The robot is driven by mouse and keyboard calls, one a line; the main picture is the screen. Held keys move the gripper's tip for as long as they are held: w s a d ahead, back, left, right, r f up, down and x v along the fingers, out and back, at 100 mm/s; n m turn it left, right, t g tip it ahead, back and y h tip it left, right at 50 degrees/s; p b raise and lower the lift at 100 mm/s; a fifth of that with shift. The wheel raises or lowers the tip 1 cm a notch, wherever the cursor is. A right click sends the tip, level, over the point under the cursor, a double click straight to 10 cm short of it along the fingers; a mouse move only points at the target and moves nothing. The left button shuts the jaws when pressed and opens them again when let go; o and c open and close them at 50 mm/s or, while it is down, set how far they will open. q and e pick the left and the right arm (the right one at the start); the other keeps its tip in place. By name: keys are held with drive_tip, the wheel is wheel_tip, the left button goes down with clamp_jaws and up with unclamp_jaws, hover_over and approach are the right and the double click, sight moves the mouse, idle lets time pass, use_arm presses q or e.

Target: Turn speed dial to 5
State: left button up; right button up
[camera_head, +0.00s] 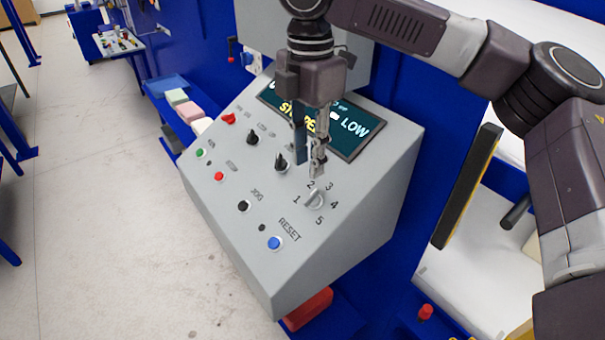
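The speed dial (314,201) is a small light-grey knob low on the right of the sloped grey control panel (345,240). Numbers 1 to 5 are printed around it, with 5 at its lower right. Its upper side is close behind my fingertips, and I cannot tell exactly which number it points at. My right gripper (309,167) points down just above the dial, with a narrow gap between its fingers and nothing seen between them. I cannot tell whether a fingertip touches the dial. My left gripper is out of view.
Two black selector knobs (281,163), red, green and black buttons, and a blue RESET button (274,243) are left of the dial. A display (358,128) reading LOW is partly hidden behind my gripper. Coloured blocks (189,111) lie on a blue shelf. Open floor lies left.

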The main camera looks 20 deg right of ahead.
sight(311, 194)
drive_tip(key=shift+s+f+p, duration=0.3)
drive_tip(key=shift+s+f, duration=0.55)
drive_tip(key=shift+s, duration=0.25)
wheel_tip(311, 194, down, 3)
drive_tip(key=shift+s+r, duration=0.1)
drive_tip(key=shift+r, duration=0.05)
drive_tip(key=shift+w+f+p, duration=0.2)
drive_tip(key=shift+w+f, duration=0.05)
drive_tip(key=shift+f, duration=0.25)
drive_tip(key=shift+w+f+p, duration=0.15)
drive_tip(key=shift+w+f, duration=0.1)
drive_tip(key=shift+f, duration=0.4)
drive_tip(key=shift+s, duration=0.15)
drive_tip(key=c, duration=0.6)
clamp_jaws()
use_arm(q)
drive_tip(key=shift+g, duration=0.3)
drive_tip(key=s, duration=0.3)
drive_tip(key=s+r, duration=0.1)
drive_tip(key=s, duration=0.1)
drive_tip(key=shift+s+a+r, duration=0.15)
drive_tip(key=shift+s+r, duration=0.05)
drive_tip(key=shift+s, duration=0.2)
